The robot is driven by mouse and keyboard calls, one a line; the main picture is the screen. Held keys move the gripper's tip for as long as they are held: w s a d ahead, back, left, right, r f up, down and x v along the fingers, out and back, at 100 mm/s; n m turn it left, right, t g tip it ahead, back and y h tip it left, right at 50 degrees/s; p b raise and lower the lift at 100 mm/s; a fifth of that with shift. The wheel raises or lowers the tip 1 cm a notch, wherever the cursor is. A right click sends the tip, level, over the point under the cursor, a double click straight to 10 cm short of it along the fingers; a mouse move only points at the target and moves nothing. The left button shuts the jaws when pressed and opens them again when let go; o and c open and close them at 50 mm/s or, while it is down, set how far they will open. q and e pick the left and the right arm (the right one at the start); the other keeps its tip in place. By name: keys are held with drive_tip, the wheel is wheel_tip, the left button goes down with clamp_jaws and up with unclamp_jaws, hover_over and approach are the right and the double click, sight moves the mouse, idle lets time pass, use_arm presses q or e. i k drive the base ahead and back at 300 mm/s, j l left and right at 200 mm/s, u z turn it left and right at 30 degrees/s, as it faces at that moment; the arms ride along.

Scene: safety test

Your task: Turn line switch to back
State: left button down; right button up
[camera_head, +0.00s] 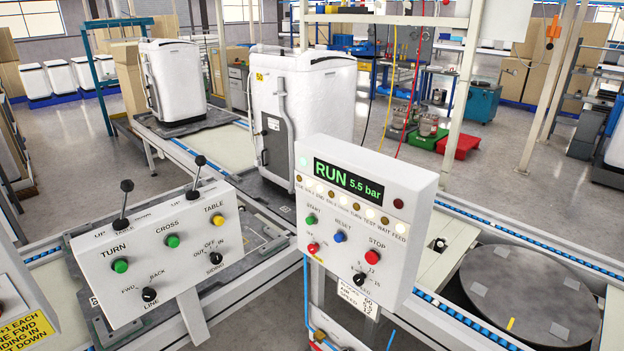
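The line switch (149,294) is a small black rotary knob at the lower left of the white sloped control panel (100,293). "FWD" is printed at its upper left, "BACK" at its upper right and "LINE" below it. The knob is too small to tell which mark it points to. Neither of my grippers is in view, and nothing touches the knob.
The panel also has a black siding knob (215,258), a green TURN button (120,265) and two upright levers, one a black-knobbed lever (124,204). A second control box (405,240) showing "RUN 5.5 bar" stands to the right. White-wrapped units (318,95) stand on the conveyor behind.

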sight(150, 294)
drive_tip(key=j+u, duration=0.15)
drive_tip(key=u, duration=1.05)
drive_tip(key=k+j, duration=0.05)
